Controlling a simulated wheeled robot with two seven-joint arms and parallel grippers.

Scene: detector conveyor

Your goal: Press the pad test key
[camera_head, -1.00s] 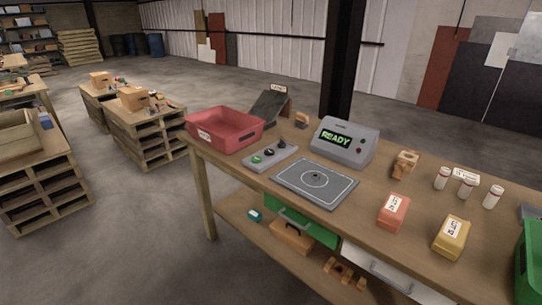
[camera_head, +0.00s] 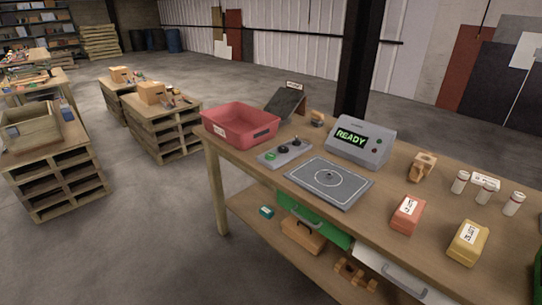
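I cannot read which of these is the pad test key. Behind the pad stands a grey console (camera_head: 362,142) whose screen shows READY in green. Neither of my grippers is in view.
A red bin (camera_head: 240,126) stands at the bench's left end, with a dark sloped board (camera_head: 285,103) behind it. Right of the pad are an orange box (camera_head: 407,214), a yellow box (camera_head: 467,243) and white bottles (camera_head: 486,191). Pallets (camera_head: 165,122) stand left across open floor.

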